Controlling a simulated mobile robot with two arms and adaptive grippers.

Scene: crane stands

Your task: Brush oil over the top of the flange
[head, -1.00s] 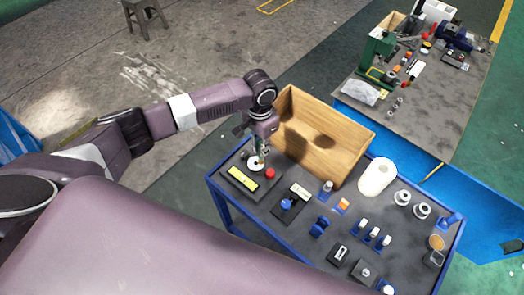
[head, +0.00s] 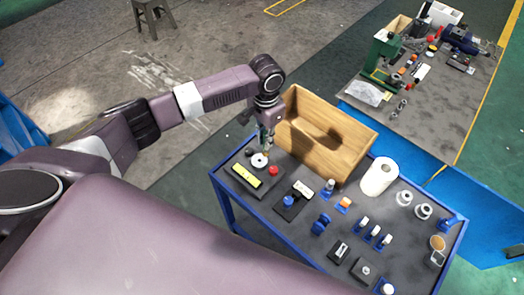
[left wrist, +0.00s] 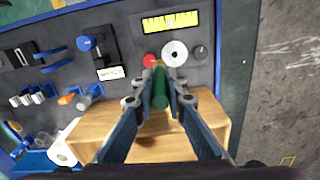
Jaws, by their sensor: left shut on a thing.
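A white disc with a hole in its centre (head: 259,161), which looks like the flange, lies flat on a dark plate at the table's far left corner. It also shows in the left wrist view (left wrist: 175,53). My left gripper (head: 267,146) is above and close beside it, pointing down. It is shut on the green handle of the brush (left wrist: 160,88). The brush tip is near the disc's edge in the left wrist view; I cannot tell whether it touches. My right gripper is in neither view.
A red round piece (head: 273,171) and a yellow label (head: 246,176) sit beside the disc. An open wooden box (head: 335,155) stands close behind the gripper. A white paper roll (head: 379,177) and several small parts fill the rest of the blue-framed table (head: 300,238).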

